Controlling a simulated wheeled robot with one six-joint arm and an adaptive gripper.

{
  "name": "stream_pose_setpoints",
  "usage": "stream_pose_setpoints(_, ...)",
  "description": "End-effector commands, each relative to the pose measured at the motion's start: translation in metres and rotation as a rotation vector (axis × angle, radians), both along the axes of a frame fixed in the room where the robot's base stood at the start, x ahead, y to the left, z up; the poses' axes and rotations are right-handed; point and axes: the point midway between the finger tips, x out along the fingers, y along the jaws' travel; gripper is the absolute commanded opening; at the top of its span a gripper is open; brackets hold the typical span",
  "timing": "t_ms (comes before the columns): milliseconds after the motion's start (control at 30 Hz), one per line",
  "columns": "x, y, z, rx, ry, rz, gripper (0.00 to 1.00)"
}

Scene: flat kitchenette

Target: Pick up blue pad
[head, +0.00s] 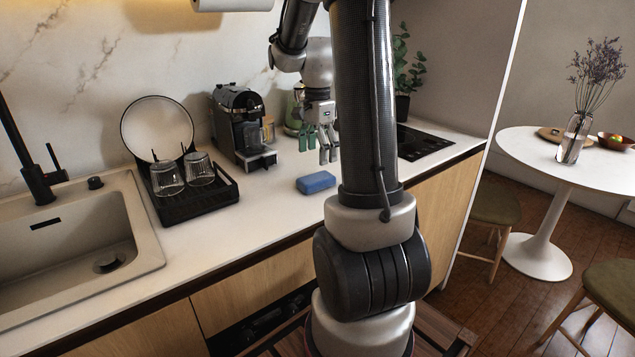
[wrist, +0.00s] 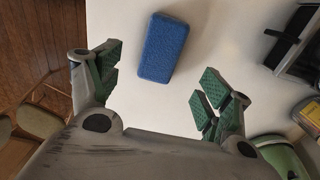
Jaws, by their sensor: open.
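The blue pad (head: 316,182) lies flat on the white countertop, near its front edge, in the head view. In the wrist view the blue pad (wrist: 164,47) lies ahead of the fingers, between their lines. My gripper (head: 319,151) is open and empty, above the counter and behind the pad in the head view. In the wrist view its green-padded fingers (wrist: 157,82) are spread wide, with the pad apart from both.
A coffee machine (head: 240,124) and a black dish rack (head: 196,200) with glasses and a plate stand left of the pad. A sink (head: 75,245) is further left. A black hob (head: 424,143) lies to the right. The counter around the pad is clear.

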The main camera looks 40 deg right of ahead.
Motion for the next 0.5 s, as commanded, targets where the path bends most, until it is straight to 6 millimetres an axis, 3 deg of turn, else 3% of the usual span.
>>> stream_pose_setpoints(500, 0.001, 0.003, -0.069, 0.001, 0.003, -0.008, 0.79)
